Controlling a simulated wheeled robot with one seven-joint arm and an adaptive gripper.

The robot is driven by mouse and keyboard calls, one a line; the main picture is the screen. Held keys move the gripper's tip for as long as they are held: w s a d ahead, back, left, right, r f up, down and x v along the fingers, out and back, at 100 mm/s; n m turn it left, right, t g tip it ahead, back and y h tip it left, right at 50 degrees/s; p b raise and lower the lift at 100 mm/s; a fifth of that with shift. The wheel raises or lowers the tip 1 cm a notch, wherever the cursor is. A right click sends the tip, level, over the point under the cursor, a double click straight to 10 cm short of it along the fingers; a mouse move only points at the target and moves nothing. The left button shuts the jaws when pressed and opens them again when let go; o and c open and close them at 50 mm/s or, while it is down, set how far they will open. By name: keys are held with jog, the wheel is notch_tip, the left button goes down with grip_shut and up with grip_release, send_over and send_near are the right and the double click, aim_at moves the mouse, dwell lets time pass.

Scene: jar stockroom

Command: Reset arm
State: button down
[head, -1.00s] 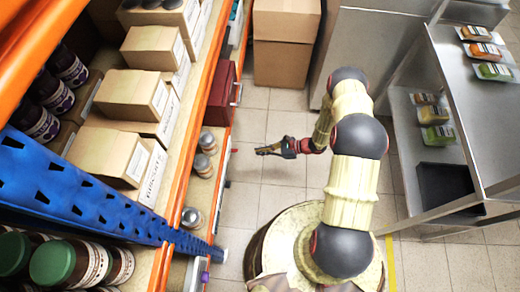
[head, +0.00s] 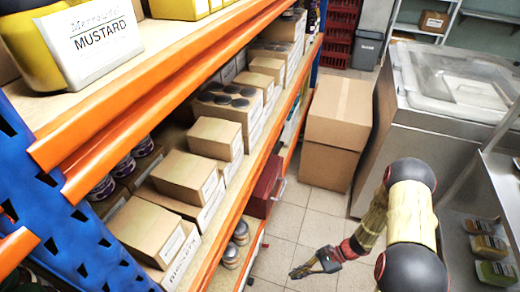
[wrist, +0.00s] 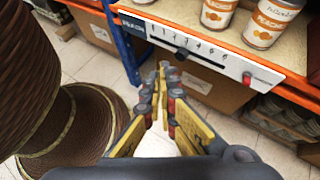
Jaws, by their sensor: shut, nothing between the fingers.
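My gripper (head: 312,265) hangs over the aisle floor at the lower right of the head view, to the right of the shelf rack. It is empty and apart from the shelves. In the wrist view its two yellow-and-grey fingers (wrist: 157,95) come together at the tips, shut on nothing.
An orange-and-blue rack (head: 150,90) with cartons and jars fills the left. Stacked cardboard boxes (head: 335,120) stand beyond the gripper. A steel chest (head: 440,110) stands at right. Cans (wrist: 268,22) sit on a shelf in the wrist view. Tiled floor (head: 310,210) is clear.

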jog(key=s+d+r+n+t+h, duration=0.1)
jog(key=r+n, duration=0.4)
jog(key=r, duration=1.1)
jog(key=s+d+r+n+t+h, duration=0.2)
jog(key=s+r+n+t+h, duration=0.2)
jog(key=r, duration=1.3)
jog(key=s+d+r+n+t+h, duration=0.1)
jog(key=s+r+n+t+h, duration=0.2)
jog(key=r, duration=1.4)
jog(key=s+n+h, duration=0.2)
jog(key=n+h, duration=0.1)
jog(key=shift+s+d+r, duration=0.15)
jog(key=shift+d+r, duration=0.05)
jog(key=shift+d, duration=0.2)
